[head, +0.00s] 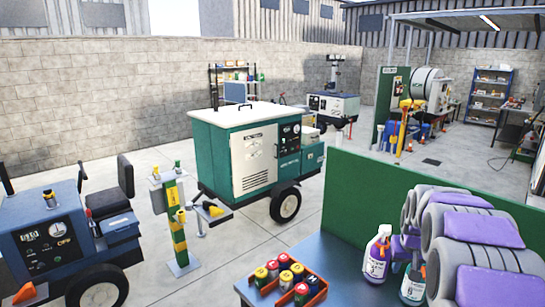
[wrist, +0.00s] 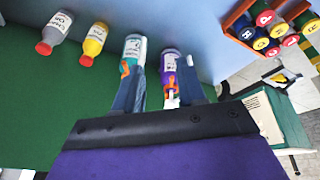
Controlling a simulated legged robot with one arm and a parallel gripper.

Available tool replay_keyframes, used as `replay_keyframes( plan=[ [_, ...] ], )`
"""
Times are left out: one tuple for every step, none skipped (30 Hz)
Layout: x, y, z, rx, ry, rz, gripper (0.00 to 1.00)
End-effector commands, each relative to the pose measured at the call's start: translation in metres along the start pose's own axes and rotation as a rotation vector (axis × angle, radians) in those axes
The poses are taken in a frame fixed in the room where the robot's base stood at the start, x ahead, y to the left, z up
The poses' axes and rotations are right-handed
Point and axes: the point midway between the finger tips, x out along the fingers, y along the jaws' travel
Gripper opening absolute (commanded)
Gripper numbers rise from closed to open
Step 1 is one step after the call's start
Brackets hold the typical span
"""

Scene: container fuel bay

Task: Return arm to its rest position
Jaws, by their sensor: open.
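My arm shows at the right of the head view as grey, rounded links with purple panels, folded above the blue bench (head: 345,285). In the wrist view my gripper (wrist: 160,92) shows two dark blue fingers standing apart, with a dark bar and purple body behind them. The gripper is open, and I see nothing clamped in it. Two spray bottles stand just beyond the fingers: a purple-labelled one (head: 376,258) and a teal-labelled one (head: 412,286). In the wrist view the fingers overlap the area near their orange triggers; I cannot tell whether they touch.
A green panel (head: 400,185) edges the bench. An orange crate (head: 290,282) holds several coloured cans. A grey bottle (wrist: 58,30) and a yellow bottle (wrist: 94,40) also stand on the bench. A green generator cart (head: 255,155), a post (head: 175,220) and a blue vehicle (head: 65,245) stand beyond.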

Motion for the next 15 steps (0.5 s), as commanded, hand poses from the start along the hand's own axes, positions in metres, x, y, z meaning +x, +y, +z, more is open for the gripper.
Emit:
replay_keyframes(
  plan=[
    [-0.006, -0.005, 0.007, -0.003, -0.003, -0.004, 0.40],
    [-0.009, -0.008, 0.011, -0.005, -0.007, -0.006, 0.40],
    [-0.012, -0.013, 0.018, -0.008, -0.015, -0.010, 0.40],
    [-0.013, -0.016, 0.023, -0.011, -0.023, -0.013, 0.40],
    [-0.015, -0.020, 0.029, -0.013, -0.032, -0.016, 0.40],
    [-0.018, -0.025, 0.037, -0.017, -0.042, -0.020, 0.40],
    [-0.021, -0.030, 0.043, -0.020, -0.049, -0.023, 0.40],
    [-0.024, -0.034, 0.049, -0.024, -0.057, -0.027, 0.40],
    [-0.028, -0.041, 0.060, -0.029, -0.070, -0.032, 0.40],
    [-0.031, -0.046, 0.070, -0.033, -0.084, -0.036, 0.40],
    [-0.035, -0.052, 0.082, -0.037, -0.097, -0.041, 0.40],
    [-0.041, -0.060, 0.097, -0.044, -0.113, -0.047, 0.40],
    [-0.045, -0.065, 0.110, -0.049, -0.129, -0.052, 0.40],
    [-0.048, -0.071, 0.123, -0.056, -0.144, -0.057, 0.40],
    [-0.054, -0.078, 0.140, -0.063, -0.161, -0.063, 0.40]
  ],
)
